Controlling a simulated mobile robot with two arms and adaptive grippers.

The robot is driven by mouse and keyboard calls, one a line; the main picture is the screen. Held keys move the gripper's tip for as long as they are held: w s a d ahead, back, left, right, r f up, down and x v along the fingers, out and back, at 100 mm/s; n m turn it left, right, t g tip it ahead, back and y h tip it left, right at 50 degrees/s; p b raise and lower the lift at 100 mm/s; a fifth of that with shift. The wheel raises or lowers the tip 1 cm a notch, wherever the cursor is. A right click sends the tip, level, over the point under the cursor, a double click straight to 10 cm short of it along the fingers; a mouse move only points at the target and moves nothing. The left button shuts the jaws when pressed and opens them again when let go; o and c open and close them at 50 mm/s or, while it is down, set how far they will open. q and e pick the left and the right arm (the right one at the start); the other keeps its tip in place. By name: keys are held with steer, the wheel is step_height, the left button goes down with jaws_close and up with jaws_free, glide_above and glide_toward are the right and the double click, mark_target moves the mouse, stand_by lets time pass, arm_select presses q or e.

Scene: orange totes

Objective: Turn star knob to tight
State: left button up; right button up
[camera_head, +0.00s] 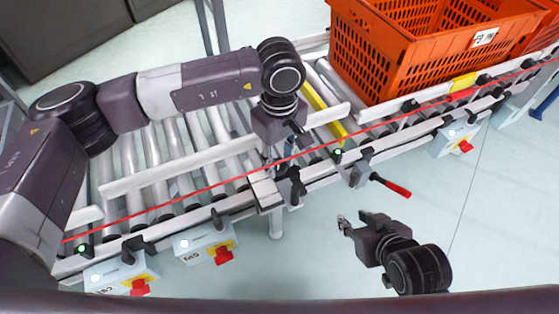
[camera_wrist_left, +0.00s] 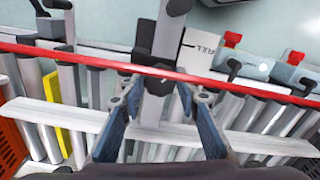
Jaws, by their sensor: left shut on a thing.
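The dark star knob (camera_wrist_left: 157,86) sits on a bracket at the conveyor's side, under the red line in the left wrist view. The fingers of my left gripper (camera_wrist_left: 160,96) straddle it, one on each side, and are shut on it. In the head view my left gripper (camera_head: 268,153) reaches down over the rollers at the rail, and the knob itself is hard to make out there. My right gripper (camera_head: 352,220) hangs in front of the conveyor, apart from it, with its fingertips spread and empty.
An orange tote (camera_head: 400,85) stands on the rollers at the upper right. A red-handled lever (camera_head: 391,187) sticks out from the rail near my right gripper. Control boxes with red switches (camera_head: 222,254) hang along the front. A red line runs along the conveyor.

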mark_target(280, 165)
arm_select(q)
steer(key=o, duration=1.1)
steer(key=shift+o, duration=0.2)
step_height(280, 165, up, 12)
stand_by(0.3)
